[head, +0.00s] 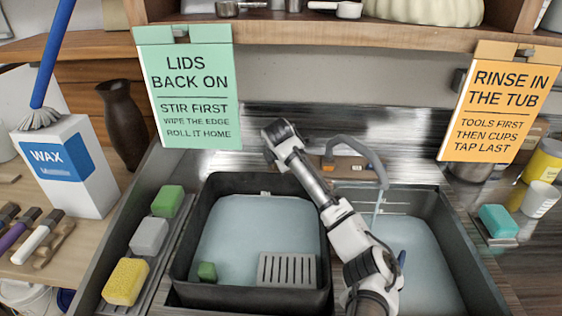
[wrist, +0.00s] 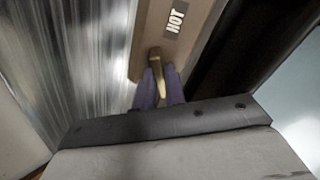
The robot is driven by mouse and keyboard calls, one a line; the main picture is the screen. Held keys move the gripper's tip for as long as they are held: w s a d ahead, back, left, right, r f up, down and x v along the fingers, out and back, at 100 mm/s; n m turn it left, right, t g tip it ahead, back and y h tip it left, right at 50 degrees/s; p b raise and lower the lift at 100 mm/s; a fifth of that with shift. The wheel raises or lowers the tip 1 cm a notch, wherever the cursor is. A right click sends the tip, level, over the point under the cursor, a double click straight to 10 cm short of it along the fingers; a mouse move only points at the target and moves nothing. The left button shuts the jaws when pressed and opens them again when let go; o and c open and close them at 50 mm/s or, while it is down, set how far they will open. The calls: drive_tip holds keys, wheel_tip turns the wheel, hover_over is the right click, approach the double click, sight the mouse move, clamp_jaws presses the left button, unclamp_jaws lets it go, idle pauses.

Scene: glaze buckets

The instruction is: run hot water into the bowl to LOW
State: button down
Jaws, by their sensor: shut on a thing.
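In the wrist view my gripper (wrist: 160,86) is shut on a tan tap lever (wrist: 156,62), just below a label reading HOT (wrist: 174,18). In the head view the tap's curved grey spout (head: 366,150) hangs over the right-hand sink bowl (head: 475,262). A thin stream (head: 376,208) appears to fall from it. Pale blue water (head: 428,262) lies in this bowl. Pale marks (head: 392,203) show on its back wall, too small to read. My arm crosses in front of the bowl's left side, and my fingertips are hidden in the head view.
A teal sponge (head: 498,221) lies at right. Two signs (head: 190,85) (head: 500,100) hang above.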

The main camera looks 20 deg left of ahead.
drive_tip(key=c, duration=1.5)
unclamp_jaws()
drive_tip(key=shift+o, duration=0.2)
drive_tip(key=b+v, duration=0.4)
drive_tip(key=v, duration=1)
drive_tip(key=shift+f, duration=0.1)
